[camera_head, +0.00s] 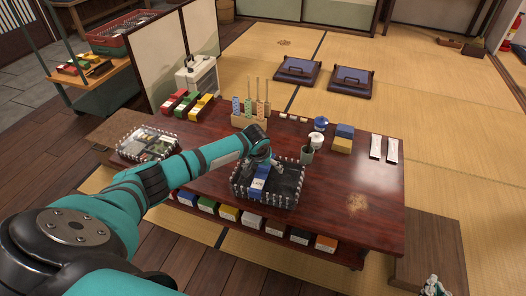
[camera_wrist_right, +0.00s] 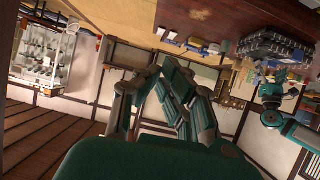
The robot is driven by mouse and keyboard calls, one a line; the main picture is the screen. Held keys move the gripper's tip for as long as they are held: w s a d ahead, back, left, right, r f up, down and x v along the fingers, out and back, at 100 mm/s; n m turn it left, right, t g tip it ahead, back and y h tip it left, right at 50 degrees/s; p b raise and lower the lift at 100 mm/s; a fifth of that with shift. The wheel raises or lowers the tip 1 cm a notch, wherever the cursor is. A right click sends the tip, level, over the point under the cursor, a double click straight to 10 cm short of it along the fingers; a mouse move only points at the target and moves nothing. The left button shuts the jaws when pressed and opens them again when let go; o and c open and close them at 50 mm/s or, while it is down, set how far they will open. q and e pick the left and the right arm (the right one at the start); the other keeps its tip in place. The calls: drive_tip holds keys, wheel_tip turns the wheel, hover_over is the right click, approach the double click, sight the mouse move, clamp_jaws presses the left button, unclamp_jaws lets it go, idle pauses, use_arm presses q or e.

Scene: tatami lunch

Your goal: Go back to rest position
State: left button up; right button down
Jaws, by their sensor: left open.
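My left gripper (camera_head: 260,168) is at the end of the teal arm that reaches in from the left. It is open, over the dark tray (camera_head: 286,203) with a pale studded rim on the low table. A blue and white packet (camera_head: 258,187) lies in the tray just below its fingers. The picture is too small to tell whether the fingers touch it. My right gripper (camera_head: 434,286) is at the bottom right edge, off the table. Its fingers fill the middle of the right wrist view (camera_wrist_right: 158,75), with nothing seen between them. Their opening is unclear.
The low dark red table (camera_head: 350,205) also bears a second tray (camera_head: 147,158), a rack of upright sticks (camera_head: 250,121), a grey-green cup (camera_head: 307,155), yellow and blue boxes (camera_head: 343,138) and two white packets (camera_head: 392,150). Coloured boxes sit beneath. The floor at right holds a brown board (camera_head: 428,250).

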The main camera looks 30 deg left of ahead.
use_arm(q)
drive_tip(key=shift+r+p, duration=0.35)
drive_tip(key=shift+p, duration=0.05)
drive_tip(key=shift+r+p, duration=0.35)
drive_tip(key=shift+p, duration=0.05)
drive_tip(key=shift+r+p, duration=0.7)
drive_tip(key=shift+p, duration=0.05)
drive_tip(key=shift+r+p, duration=0.65)
drive_tip(key=shift+p, duration=0.15)
use_arm(e)
drive_tip(key=shift+s+d+f+g+h, duration=0.6)
drive_tip(key=shift+s+d+f+g, duration=0.8)
drive_tip(key=shift+s+g, duration=1.45)
drive_tip(key=shift+s+d+f+g+h, duration=0.8)
drive_tip(key=shift+s+f+g, duration=0.95)
drive_tip(key=shift+s, duration=2.25)
use_arm(q)
drive_tip(key=shift+r+p, duration=0.6)
drive_tip(key=shift+p, duration=0.1)
drive_tip(key=shift+r+p, duration=0.7)
drive_tip(key=shift+p, duration=0.1)
use_arm(e)
drive_tip(key=x, duration=0.8)
drive_tip(key=shift+s, duration=0.3)
drive_tip(key=shift+f, duration=0.15)
